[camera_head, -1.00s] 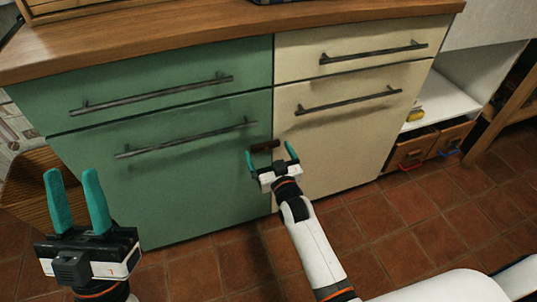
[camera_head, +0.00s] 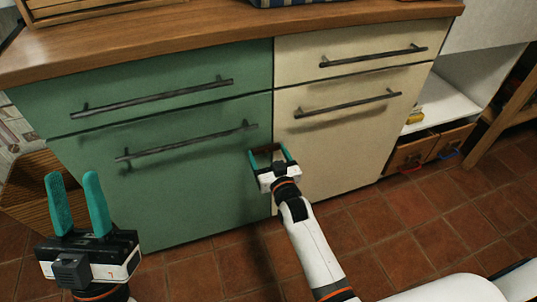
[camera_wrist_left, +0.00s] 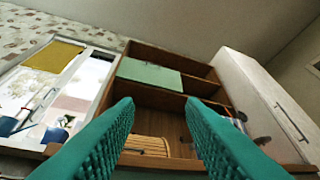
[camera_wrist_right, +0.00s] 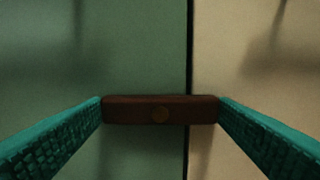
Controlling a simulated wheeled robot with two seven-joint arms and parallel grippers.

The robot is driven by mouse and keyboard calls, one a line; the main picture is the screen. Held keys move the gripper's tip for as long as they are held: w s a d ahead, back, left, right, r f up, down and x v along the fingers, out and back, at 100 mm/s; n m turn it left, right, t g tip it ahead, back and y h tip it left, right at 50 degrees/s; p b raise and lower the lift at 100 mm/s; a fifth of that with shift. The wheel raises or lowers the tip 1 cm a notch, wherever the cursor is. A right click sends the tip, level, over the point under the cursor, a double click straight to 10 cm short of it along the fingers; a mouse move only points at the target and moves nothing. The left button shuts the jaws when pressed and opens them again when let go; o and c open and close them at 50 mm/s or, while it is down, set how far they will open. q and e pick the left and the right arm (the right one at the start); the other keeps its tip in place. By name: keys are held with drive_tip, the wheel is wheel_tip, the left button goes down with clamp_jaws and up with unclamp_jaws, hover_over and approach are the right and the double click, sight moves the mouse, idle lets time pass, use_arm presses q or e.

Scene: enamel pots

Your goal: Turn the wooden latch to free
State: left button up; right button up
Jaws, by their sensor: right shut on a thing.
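The wooden latch (camera_wrist_right: 135,112) is a dark brown bar with a round pivot. It lies horizontally across the seam between the green door (camera_head: 190,190) and the cream door (camera_head: 340,140). In the head view the latch (camera_head: 265,148) sits between the teal fingers of my right gripper (camera_head: 268,157). In the right wrist view the fingers of my right gripper (camera_wrist_right: 160,112) touch both ends of the latch, shut on it. My left gripper (camera_head: 75,190) is open and empty at the lower left, away from the cabinet; its fingers also show in the left wrist view (camera_wrist_left: 158,115).
Both doors have dark bar handles. A wooden countertop (camera_head: 200,38) runs above the drawers. An open white shelf (camera_head: 440,108) with wooden drawers below stands at the right. A wooden slatted box (camera_head: 30,190) is at the left, near my left gripper. Tiled floor lies in front.

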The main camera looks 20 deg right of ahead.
drive_tip(key=shift+r+m+p, duration=0.1)
drive_tip(key=shift+m+p, duration=1.45)
drive_tip(key=shift+m, duration=0.25)
drive_tip(key=m+p, duration=0.2)
drive_tip(key=m, duration=0.3)
drive_tip(key=shift+m, duration=1.1)
drive_tip(key=m, duration=0.2)
drive_tip(key=shift+m, duration=0.3)
drive_tip(key=m, duration=0.2)
drive_tip(key=shift+m, duration=0.4)
use_arm(q)
drive_tip(key=w+f+g+y, duration=0.2)
drive_tip(key=w+f+g, duration=0.1)
drive_tip(key=f+g, duration=0.3)
drive_tip(key=w+a+f+g+y, duration=0.1)
drive_tip(key=w+f+g+y, duration=0.1)
drive_tip(key=f+g, duration=0.5)
drive_tip(key=shift+w+f+y, duration=0.3)
drive_tip(key=shift+w+f, duration=0.3)
drive_tip(key=shift+f, duration=0.7)
use_arm(e)
drive_tip(key=shift+m, duration=0.8)
